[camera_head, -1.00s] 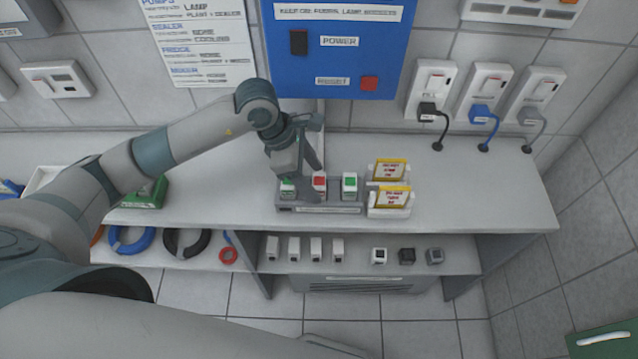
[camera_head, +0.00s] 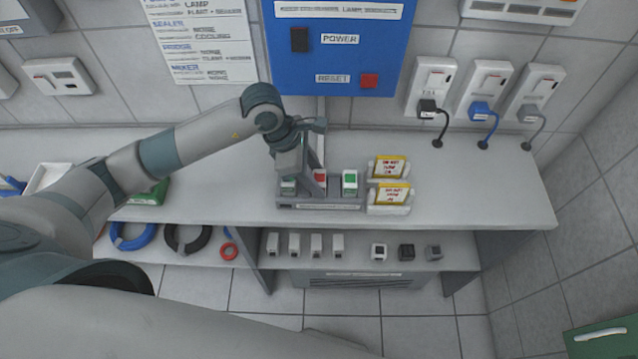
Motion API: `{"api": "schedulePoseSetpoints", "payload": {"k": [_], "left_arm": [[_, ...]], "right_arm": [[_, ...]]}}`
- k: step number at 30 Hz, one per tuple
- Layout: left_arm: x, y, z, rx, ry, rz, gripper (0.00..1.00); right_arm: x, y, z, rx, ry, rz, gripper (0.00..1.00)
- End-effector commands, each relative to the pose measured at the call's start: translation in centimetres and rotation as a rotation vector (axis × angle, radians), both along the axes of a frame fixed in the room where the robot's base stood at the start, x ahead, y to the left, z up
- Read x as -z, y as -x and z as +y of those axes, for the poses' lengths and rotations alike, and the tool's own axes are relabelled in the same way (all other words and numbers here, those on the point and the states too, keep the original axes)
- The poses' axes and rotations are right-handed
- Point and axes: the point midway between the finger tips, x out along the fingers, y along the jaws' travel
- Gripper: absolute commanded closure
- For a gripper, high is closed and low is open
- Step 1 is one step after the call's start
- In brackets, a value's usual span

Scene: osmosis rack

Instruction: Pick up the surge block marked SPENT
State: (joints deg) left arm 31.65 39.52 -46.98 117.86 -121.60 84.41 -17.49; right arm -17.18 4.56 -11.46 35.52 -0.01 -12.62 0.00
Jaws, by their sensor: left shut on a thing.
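A grey rack (camera_head: 330,206) on the counter holds a row of surge blocks. The left block (camera_head: 288,187) and the right block (camera_head: 350,184) show green tops. The middle block (camera_head: 321,177) shows a red top and is partly covered by my left gripper. My left gripper (camera_head: 317,182) reaches down over the rack and is shut on the red-topped block, which still appears seated in its slot. The small labels are too small to read, so SPENT cannot be made out. My right gripper is not in view.
Two yellow-framed cards (camera_head: 389,194) in white holders stand just right of the rack. A blue power panel (camera_head: 335,60) is on the wall behind. The lower shelf (camera_head: 355,257) holds several small white and dark blocks. The counter's right end is clear.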

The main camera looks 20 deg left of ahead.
Motion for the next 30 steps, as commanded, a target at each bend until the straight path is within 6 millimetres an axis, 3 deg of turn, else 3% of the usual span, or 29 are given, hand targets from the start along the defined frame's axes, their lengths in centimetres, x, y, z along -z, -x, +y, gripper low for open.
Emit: {"api": "schedulePoseSetpoints", "payload": {"k": [11, 24, 30], "left_arm": [[-1.3, -0.2, 0.0, 0.0, 0.001, -0.005, 0.86], [-7.9, -0.1, 0.0, 0.001, 0.001, -0.005, 0.86], [-9.7, 0.0, 0.0, 0.001, 0.001, -0.002, 0.86]], "right_arm": [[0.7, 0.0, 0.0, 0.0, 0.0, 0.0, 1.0], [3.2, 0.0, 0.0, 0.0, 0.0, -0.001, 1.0], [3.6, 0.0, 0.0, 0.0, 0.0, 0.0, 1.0]]}}
